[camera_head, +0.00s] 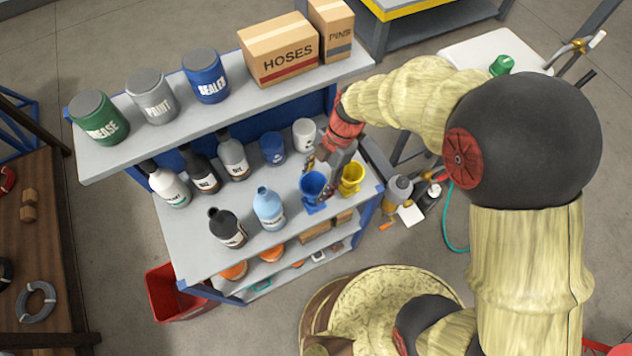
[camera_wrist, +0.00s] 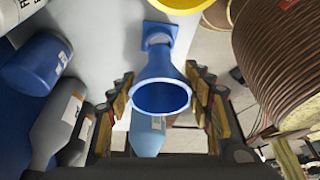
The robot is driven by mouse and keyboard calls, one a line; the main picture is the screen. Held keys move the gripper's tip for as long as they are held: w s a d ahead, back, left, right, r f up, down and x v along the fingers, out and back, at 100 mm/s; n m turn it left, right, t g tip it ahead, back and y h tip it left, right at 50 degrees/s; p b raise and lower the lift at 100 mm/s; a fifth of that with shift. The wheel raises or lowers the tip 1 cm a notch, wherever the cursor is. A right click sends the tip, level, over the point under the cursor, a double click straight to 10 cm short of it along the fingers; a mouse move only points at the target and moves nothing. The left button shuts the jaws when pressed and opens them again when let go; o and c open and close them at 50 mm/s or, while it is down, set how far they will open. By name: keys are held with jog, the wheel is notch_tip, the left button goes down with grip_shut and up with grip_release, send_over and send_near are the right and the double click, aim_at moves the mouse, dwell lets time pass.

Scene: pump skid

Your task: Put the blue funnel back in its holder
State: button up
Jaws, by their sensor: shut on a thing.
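The blue funnel (camera_head: 313,184) is upright with its wide mouth up, near the front right of the grey bench top. A small blue square base (camera_head: 316,208) shows under it. In the wrist view the funnel (camera_wrist: 162,96) lies between the two fingers of my gripper (camera_wrist: 160,92), which are shut on its rim area. Its narrow end points at the blue square base (camera_wrist: 158,31). I cannot tell whether the spout is fully seated in that base. In the head view my gripper (camera_head: 328,164) comes down from behind the funnel.
A yellow funnel (camera_head: 352,177) stands close on the right. A light blue bottle (camera_head: 269,209) and a dark bottle (camera_head: 227,228) stand on the left. A blue can (camera_head: 272,148) and white can (camera_head: 304,133) are behind, under the upper shelf (camera_head: 232,110).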

jog(key=shift+f+b, duration=1.75)
jog(key=shift+b, duration=0.15)
dwell(0.6)
jog(key=o, duration=1.4)
jog(key=shift+r, duration=0.1)
jog(key=v, duration=1.2)
